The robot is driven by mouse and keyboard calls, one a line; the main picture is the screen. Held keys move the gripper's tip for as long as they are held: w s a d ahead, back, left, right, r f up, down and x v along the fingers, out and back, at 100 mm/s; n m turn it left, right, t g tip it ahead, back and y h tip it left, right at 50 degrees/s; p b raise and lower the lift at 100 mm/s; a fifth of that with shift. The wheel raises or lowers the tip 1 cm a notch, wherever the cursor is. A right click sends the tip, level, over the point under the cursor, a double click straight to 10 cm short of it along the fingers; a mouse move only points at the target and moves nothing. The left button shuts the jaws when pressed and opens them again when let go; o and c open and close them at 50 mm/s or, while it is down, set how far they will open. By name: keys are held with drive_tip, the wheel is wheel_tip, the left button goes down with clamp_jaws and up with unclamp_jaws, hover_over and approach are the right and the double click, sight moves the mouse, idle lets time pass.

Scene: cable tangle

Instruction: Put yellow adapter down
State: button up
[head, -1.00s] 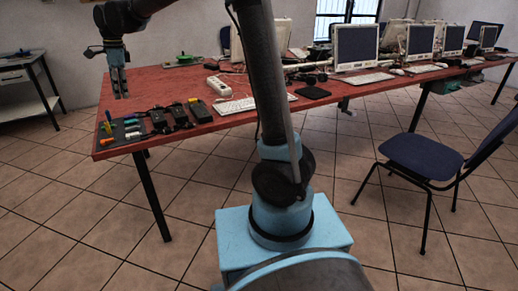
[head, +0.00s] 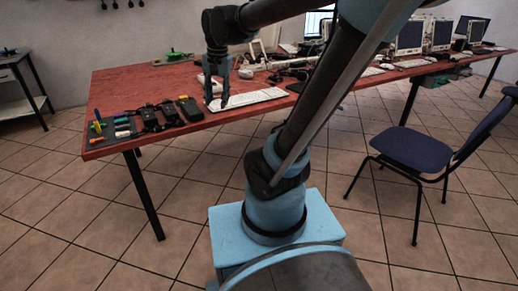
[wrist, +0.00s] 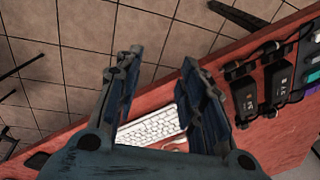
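The yellow adapter (head: 191,110) is a black block with a small yellow patch at its far end, lying on the red table (head: 150,85). It is the rightmost of a row of black adapters in the head view. My gripper (head: 217,106) is to the right of it, pointing down over the white keyboard. In the wrist view my gripper (wrist: 160,60) has its fingers apart with nothing between them.
Other black adapters (head: 149,119) and a dark tray with coloured pieces (head: 97,127) lie at the table's left end. The white keyboard (wrist: 150,127) lies beneath my gripper. A power strip and monitors stand farther along. A blue chair (head: 415,150) stands at right.

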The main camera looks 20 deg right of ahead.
drive_tip(key=s+d+f+n+h, duration=0.1)
drive_tip(key=s+d+f+n, duration=0.4)
drive_tip(key=s+d+f, duration=0.6)
drive_tip(key=s+f, duration=0.2)
drive_tip(key=s, duration=0.1)
drive_tip(key=shift+s+d+f+t, duration=0.3)
drive_tip(key=shift+f, duration=0.1)
drive_tip(key=shift+w+f, duration=0.2)
drive_tip(key=shift+w, duration=0.2)
